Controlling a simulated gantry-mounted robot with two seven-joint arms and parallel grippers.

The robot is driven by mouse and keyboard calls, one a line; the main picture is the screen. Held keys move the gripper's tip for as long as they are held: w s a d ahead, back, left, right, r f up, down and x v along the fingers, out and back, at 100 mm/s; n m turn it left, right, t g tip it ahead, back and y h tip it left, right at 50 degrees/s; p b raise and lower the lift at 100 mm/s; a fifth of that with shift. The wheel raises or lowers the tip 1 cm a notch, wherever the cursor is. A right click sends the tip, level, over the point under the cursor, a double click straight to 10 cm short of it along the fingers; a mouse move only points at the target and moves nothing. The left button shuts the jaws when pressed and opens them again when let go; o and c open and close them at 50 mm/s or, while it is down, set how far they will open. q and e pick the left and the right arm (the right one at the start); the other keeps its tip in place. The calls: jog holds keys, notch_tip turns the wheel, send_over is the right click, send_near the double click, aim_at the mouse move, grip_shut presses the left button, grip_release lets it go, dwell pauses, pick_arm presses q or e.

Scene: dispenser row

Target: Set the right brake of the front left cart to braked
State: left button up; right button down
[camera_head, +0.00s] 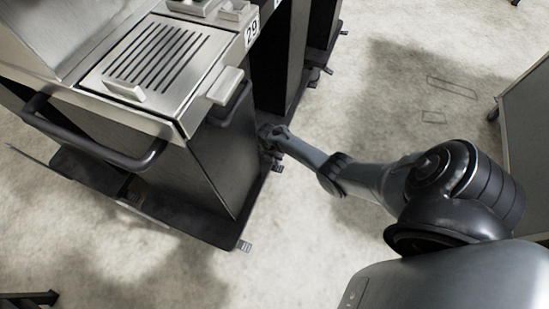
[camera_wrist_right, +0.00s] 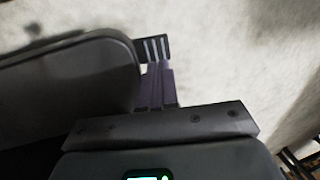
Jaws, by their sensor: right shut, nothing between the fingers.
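A grey and black cart (camera_head: 205,165) stands at the left in the head view, with a black handle (camera_head: 95,145) at its front. A small ridged brake pedal (camera_head: 245,246) sticks out at its near right base corner. Another small pedal (camera_head: 278,167) shows farther back along its right side. My right gripper (camera_head: 268,137) is low beside the cart's right side, close to that farther pedal. Its fingers (camera_wrist_right: 157,88) are shut and empty in the right wrist view, just below a ridged pedal (camera_wrist_right: 155,48). I cannot tell whether they touch it, nor the brake's setting. My left gripper is out of view.
A grey panel (camera_head: 525,130) stands at the right edge. The pale floor (camera_head: 380,90) between is open.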

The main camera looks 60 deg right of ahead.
aim_at(280, 169)
jog(key=shift+b+x, duration=1.45)
jog(key=shift+x, duration=0.9)
